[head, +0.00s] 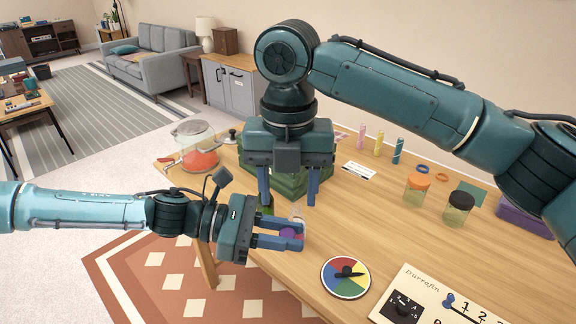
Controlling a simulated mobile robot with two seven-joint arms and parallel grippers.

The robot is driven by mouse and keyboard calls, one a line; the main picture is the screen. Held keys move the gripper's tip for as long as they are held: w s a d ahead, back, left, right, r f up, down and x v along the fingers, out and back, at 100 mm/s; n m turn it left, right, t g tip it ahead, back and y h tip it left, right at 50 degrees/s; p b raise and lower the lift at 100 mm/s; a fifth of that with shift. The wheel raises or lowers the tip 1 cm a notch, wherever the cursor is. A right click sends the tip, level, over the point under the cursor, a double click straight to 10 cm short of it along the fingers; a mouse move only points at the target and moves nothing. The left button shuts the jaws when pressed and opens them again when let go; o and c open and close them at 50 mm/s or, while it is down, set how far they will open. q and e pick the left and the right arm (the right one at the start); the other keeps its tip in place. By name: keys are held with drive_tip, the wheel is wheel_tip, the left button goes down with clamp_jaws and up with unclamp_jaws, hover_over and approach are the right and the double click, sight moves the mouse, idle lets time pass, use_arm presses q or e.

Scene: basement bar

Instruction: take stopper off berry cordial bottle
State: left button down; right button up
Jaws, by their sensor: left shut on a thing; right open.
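A small bottle with purple contents (289,234), seemingly the berry cordial bottle, is in my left gripper (299,236), near the table's left edge. The fingers are shut on it and cover part of its body. Its clear upper part (297,213) sticks up above the fingers; I cannot make out the stopper clearly. My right gripper (289,203) points down from above, its two fingers spread apart and empty. Its fingertips appear just above the bottle's top in the picture, apart from it.
A dark green box (318,172) stands behind my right gripper. A glass jar with red contents (201,160) is at the far left. Orange-lidded (416,190) and black-lidded (457,211) jars stand right. A colour wheel (345,278) and a board (440,296) lie in front.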

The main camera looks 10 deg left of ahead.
sight(288, 232)
wheel_tip(288, 232, down, 8)
drive_tip(key=shift+r, duration=0.15)
idle(0.3)
drive_tip(key=c, duration=1)
use_arm(q)
drive_tip(key=c, duration=1.1)
unclamp_jaws()
use_arm(e)
drive_tip(key=shift+c, duration=0.2)
use_arm(q)
drive_tip(key=shift+a, duration=0.1)
